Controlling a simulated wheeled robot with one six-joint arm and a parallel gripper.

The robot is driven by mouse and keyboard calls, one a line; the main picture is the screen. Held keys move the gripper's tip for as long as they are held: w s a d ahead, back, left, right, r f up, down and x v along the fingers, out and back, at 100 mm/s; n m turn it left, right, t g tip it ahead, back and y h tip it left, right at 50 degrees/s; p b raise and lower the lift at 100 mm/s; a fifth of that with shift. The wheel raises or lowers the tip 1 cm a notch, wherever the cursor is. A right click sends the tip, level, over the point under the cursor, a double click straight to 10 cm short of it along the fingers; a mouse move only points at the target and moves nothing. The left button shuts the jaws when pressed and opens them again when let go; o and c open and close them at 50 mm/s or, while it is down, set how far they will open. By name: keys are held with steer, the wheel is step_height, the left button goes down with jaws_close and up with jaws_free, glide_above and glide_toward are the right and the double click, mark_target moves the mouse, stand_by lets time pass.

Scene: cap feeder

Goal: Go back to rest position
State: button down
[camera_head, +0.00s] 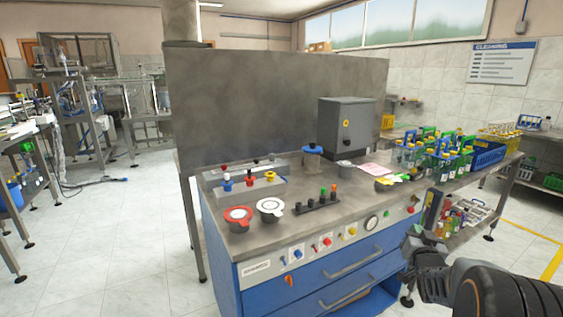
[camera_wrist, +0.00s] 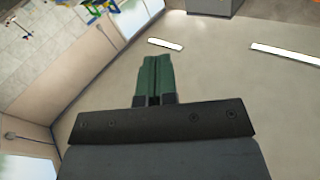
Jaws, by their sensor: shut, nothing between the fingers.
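My gripper (camera_head: 412,242) is at the lower right of the head view, in front of the right end of the blue workbench (camera_head: 255,270). It is clear of the bench and of the things on it. In the wrist view the two green fingers (camera_wrist: 154,76) are together, with nothing between them. The wrist camera faces the ceiling and upper walls, so the gripper points upward there. My dark arm covers the lower right corner of the head view.
Tiled floor (camera_head: 110,240) is open at left.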

steer(key=s+a+r+g+p, duration=0.2)
steer(key=a+r+g+p, duration=0.1)
steer(key=a+r+p, duration=0.3)
steer(key=s+a+r+n+g+y+p, duration=0.1)
steer(key=s+a+r+g+p, duration=0.2)
steer(key=s+a+p, duration=0.2)
steer(key=s+a+r+n+g+y+p, duration=0.2)
steer(key=s+a+r+g+p, duration=0.1)
steer(key=s, duration=0.7)
steer(key=s+a+r+n+g+y+p, duration=0.1)
steer(key=s+a+r+g+p, duration=0.3)
steer(key=s+a+g+p, duration=0.1)
steer(key=s+a+p, duration=0.1)
steer(key=s+a, duration=0.1)
steer(key=s, duration=0.1)
steer(key=shift+a+n+p, duration=0.3)
steer(key=shift+n, duration=0.1)
